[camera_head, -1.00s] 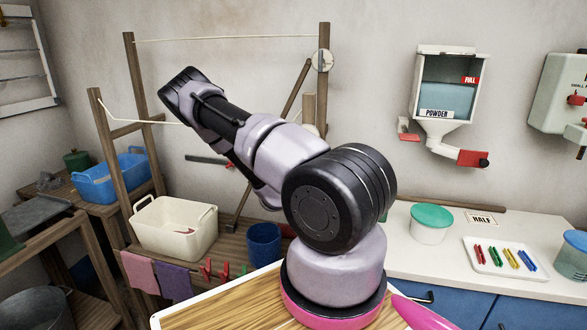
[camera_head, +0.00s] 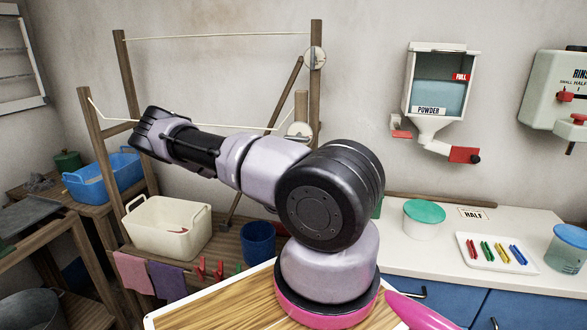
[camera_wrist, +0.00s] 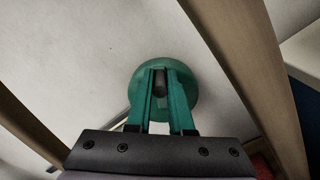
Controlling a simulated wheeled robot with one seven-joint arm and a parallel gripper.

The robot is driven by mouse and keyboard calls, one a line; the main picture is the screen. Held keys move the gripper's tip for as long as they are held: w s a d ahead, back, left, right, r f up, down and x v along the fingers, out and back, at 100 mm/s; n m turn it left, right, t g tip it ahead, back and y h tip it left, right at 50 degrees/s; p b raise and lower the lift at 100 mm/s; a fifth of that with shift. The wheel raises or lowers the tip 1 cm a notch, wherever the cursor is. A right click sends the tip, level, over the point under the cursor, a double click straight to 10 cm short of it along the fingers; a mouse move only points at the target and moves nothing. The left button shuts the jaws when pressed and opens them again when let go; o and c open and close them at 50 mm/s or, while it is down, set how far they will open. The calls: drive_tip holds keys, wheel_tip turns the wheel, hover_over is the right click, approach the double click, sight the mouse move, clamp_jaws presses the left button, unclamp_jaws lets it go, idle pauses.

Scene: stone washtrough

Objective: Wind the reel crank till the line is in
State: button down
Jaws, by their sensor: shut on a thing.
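In the wrist view, my gripper (camera_wrist: 160,74) has its two green fingers closed around a dark crank knob (camera_wrist: 160,86). A round green reel (camera_wrist: 163,118) shows behind and around the fingers; the fingers cover much of it, and the crank arm cannot be made out. In the head view my own arm hides the gripper and the crank. A pale line (camera_head: 215,36) runs across between the posts at the top. A lower line (camera_head: 112,118) runs from the left post towards a pale wheel (camera_head: 299,132) by the right post, dipping near its left end.
Another pale wheel (camera_head: 315,58) sits high on the right wooden post (camera_head: 317,90). A cream basket (camera_head: 165,235) and a blue bucket (camera_head: 258,238) stand below the lines. A powder dispenser (camera_head: 440,85) hangs on the wall, right. Wooden posts flank the gripper closely in the wrist view.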

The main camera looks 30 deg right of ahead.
drive_tip(key=shift+f, duration=0.15)
idle(0.3)
drive_tip(key=c, duration=0.8)
unclamp_jaws()
wheel_tip(320, 180, up, 10)
drive_tip(key=shift+r, duration=0.1)
